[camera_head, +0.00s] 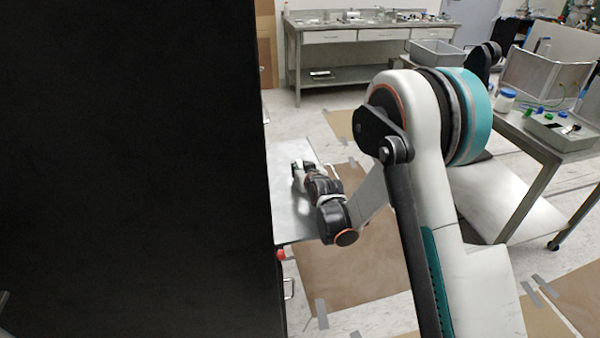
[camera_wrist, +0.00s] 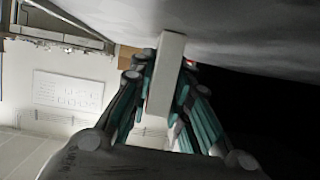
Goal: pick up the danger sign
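In the wrist view, a pale, narrow rectangular block (camera_wrist: 167,75) stands between the two teal-padded fingers of my gripper (camera_wrist: 168,62). The fingers slant inward on either side of it. I cannot tell whether both pads press on it or a small gap is left. No lettering shows, so I cannot tell whether it is part of the danger sign. In the head view, my gripper (camera_head: 299,173) is low over a grey metal surface (camera_head: 292,222), with a small white piece beside it. No danger sign can be clearly made out there.
A large black panel (camera_head: 130,170) fills the left of the head view, close to my gripper. A bench (camera_head: 365,35) stands at the back. A table (camera_head: 540,140) with bottles and a tray is at right. Brown taped sheets (camera_head: 350,265) lie on the floor.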

